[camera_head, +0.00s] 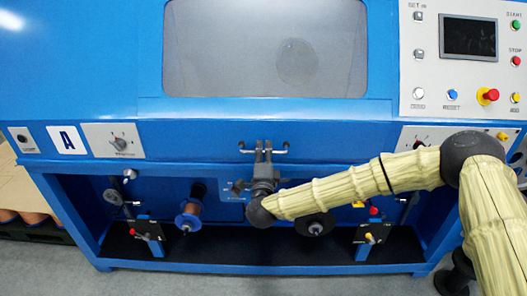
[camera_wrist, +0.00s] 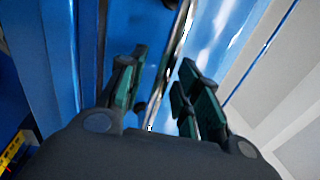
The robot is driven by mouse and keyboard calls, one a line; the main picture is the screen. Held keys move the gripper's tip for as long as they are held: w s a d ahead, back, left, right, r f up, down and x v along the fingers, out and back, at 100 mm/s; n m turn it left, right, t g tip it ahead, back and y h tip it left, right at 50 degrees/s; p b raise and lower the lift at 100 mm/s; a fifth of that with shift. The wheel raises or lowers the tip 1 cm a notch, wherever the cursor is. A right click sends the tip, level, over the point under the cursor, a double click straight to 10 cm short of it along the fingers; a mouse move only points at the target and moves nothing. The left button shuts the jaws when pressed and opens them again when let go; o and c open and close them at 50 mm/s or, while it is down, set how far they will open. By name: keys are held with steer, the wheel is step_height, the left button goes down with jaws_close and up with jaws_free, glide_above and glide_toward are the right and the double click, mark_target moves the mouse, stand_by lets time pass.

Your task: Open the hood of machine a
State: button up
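A silver bar handle (camera_head: 281,150) sits at the middle of the hood's lower front edge. My gripper (camera_head: 263,148) is at the middle of this handle and hides part of it. In the wrist view my gripper (camera_wrist: 164,75) has its green-padded fingers apart, with the silver handle bar (camera_wrist: 178,38) running between them. Gaps show beside the bar, and I cannot tell whether either finger touches it.
A control panel (camera_head: 462,60) with a screen and buttons is at the upper right. Knob plates (camera_head: 115,140) flank the handle. Below is an open bay with a copper-coloured spool (camera_head: 190,211) and a black spool (camera_head: 314,226). Grey floor (camera_head: 30,270) lies in front.

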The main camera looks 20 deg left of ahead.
jaws_close()
stand_by(0.3)
